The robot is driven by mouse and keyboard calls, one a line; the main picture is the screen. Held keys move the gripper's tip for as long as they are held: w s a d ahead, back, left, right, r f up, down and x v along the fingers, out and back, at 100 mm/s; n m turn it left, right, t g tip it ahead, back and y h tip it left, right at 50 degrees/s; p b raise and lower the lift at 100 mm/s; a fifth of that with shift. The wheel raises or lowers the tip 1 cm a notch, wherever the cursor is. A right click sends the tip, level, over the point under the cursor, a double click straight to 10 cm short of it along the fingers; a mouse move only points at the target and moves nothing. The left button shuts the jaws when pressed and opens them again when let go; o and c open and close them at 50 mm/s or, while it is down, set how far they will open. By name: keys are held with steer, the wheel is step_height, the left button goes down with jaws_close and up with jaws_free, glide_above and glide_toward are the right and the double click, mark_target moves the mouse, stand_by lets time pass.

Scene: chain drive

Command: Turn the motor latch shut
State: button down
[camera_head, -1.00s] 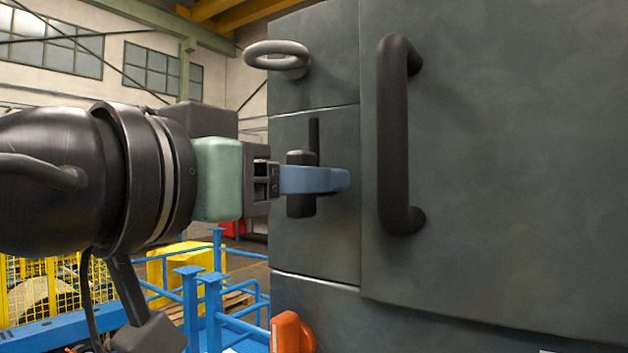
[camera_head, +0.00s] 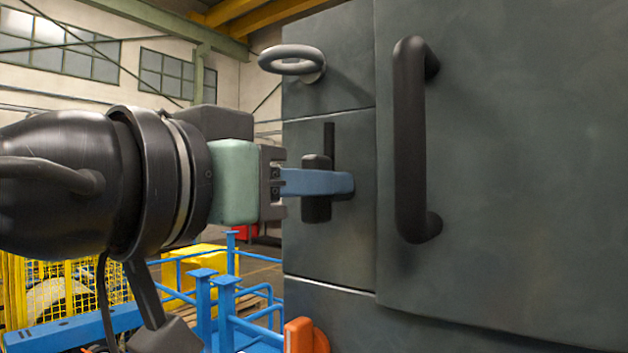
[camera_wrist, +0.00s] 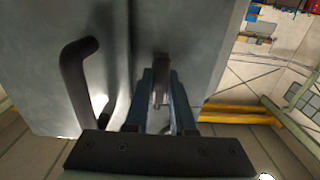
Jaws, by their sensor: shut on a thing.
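The motor latch (camera_head: 317,207) is a dark, stubby upright bar on the narrow grey cabinet panel, with a thin dark strip above it. My gripper (camera_head: 338,184) reaches in from the left with blue fingers level across the latch and is shut on it. In the wrist view, my gripper (camera_wrist: 161,90) has one finger on each side of the latch (camera_wrist: 160,92). The near finger hides the latch's middle in the head view. The latch stands about vertical there.
A large dark door handle (camera_head: 409,140) stands out from the cabinet door (camera_head: 520,150), right of the latch. A grey ring (camera_head: 292,60) juts out above my gripper. An orange part (camera_head: 303,336) sits below. Blue railings (camera_head: 205,305) and a yellow mesh fence stand behind at left.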

steer(key=shift+m, duration=0.3)
steer(key=m+b, duration=0.2)
steer(key=m, duration=0.1)
steer(key=shift+d+f+m, duration=0.1)
steer(key=shift+f+m, duration=0.05)
steer(key=shift+m, duration=0.15)
steer(key=m+b, duration=0.2)
steer(key=m, duration=0.2)
steer(key=shift+s+d+m, duration=0.1)
steer(key=shift+m, duration=0.2)
steer(key=m+b, duration=0.1)
steer(key=m, duration=0.3)
steer(key=shift+m+b, duration=0.3)
steer(key=shift+f+m+b, duration=0.1)
steer(key=shift+m+b, duration=0.3)
steer(key=shift+m, duration=1.8)
steer(key=shift+s, duration=0.1)
steer(key=c, duration=0.8)
jaws_free()
steer(key=shift+d, duration=0.1)
steer(key=shift+o, duration=0.2)
steer(key=shift+f, duration=0.1)
